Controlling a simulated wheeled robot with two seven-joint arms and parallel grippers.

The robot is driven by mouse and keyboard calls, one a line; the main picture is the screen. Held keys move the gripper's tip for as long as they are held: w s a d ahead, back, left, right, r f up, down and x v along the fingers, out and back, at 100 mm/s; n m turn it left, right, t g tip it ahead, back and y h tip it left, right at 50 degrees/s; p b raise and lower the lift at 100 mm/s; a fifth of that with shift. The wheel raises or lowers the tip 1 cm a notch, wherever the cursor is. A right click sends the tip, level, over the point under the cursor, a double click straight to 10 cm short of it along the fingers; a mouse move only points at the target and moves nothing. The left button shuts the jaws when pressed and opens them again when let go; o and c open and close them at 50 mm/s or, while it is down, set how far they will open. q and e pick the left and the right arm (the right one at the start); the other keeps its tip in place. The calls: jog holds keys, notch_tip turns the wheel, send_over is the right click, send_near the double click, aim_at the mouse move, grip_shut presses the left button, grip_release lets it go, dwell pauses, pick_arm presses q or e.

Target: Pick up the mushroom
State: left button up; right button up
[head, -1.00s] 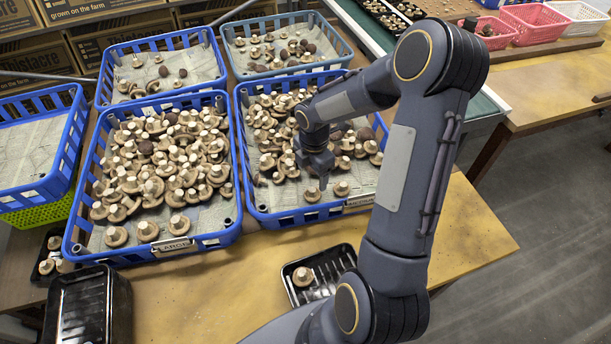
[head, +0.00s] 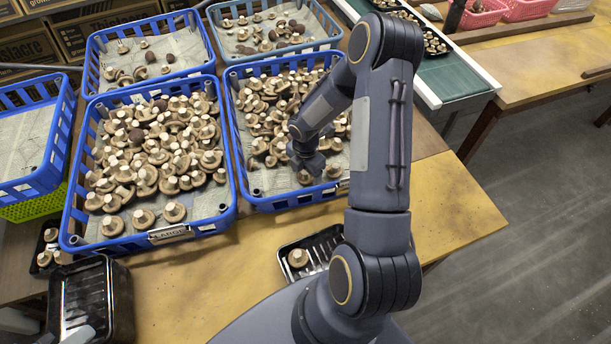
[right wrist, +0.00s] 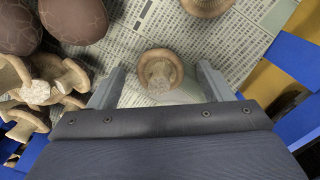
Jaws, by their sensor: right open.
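My right gripper (head: 308,165) is low over the front part of the right blue crate (head: 290,201), which holds many brown mushrooms. In the right wrist view my right gripper (right wrist: 158,88) is open. A single mushroom (right wrist: 160,72) with a tan cap and pale stem lies on the newspaper lining between its two fingertips, with a gap on each side. I cannot tell whether it touches either finger. Pale grey pieces at the lower left edge of the head view may be my left gripper (head: 48,330); its state is unclear.
A black tray (head: 322,243) with one mushroom (head: 298,257) stands on the table in front of the crate. The left blue crate (head: 150,241) is full of mushrooms. Dark caps (right wrist: 75,15) and a mushroom cluster (right wrist: 40,85) lie left of the fingers. The crate wall (right wrist: 285,45) is close on the right.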

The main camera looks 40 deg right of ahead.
jog(key=c, duration=0.8)
jog(key=shift+r, duration=0.1)
